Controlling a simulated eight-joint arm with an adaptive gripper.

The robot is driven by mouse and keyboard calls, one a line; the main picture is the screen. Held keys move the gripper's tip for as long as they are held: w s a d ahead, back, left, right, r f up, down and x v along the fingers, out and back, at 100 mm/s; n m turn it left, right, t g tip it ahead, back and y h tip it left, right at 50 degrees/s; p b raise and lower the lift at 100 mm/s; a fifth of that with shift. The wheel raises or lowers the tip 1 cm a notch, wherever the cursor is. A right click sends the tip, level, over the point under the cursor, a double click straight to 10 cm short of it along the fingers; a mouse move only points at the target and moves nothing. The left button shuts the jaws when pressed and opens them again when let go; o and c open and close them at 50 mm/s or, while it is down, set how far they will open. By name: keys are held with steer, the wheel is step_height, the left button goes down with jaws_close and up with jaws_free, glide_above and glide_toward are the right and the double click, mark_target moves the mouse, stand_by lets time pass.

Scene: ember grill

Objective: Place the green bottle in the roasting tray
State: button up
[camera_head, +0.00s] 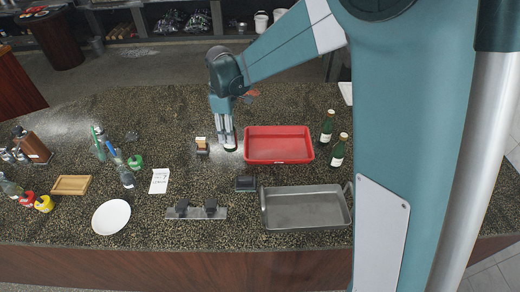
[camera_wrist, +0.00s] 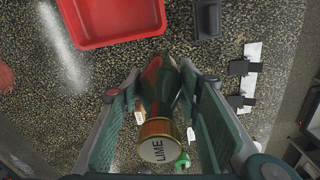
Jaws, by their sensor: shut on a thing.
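My gripper (camera_head: 229,143) is shut on a bottle (camera_wrist: 157,130) with a gold cap lettered "LIME". In the wrist view the cap faces the camera and the glassy body, green and reddish-brown, runs away between the fingers. In the head view the fingers largely hide it. Whether it touches the counter I cannot tell. The grey metal roasting tray (camera_head: 305,208) stands at the front right and is empty; my gripper is behind it and to its left. Two dark green bottles with pale labels, one behind (camera_head: 327,127) and one in front (camera_head: 338,151), stand upright on the right.
An empty red tray (camera_head: 278,145) is just right of my gripper; it also shows in the wrist view (camera_wrist: 110,18). A small brown box (camera_head: 202,147) is to the left. A black block (camera_head: 245,183) lies in front. A white plate (camera_head: 111,216) and several bottles are farther left.

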steer(key=shift+s+d+r, duration=0.1)
steer(key=shift+s+d, duration=0.15)
steer(key=shift+d, duration=0.35)
steer(key=s+d+p, duration=0.2)
steer(key=s+d, duration=2.1)
steer(key=d, duration=0.3)
steer(key=shift+s+d+r, duration=0.25)
steer(key=shift+d, duration=0.15)
steer(key=shift+f, duration=0.1)
step_height(320, 180, down, 6)
steer(key=shift+f, duration=0.1)
steer(key=shift+f, duration=1.85)
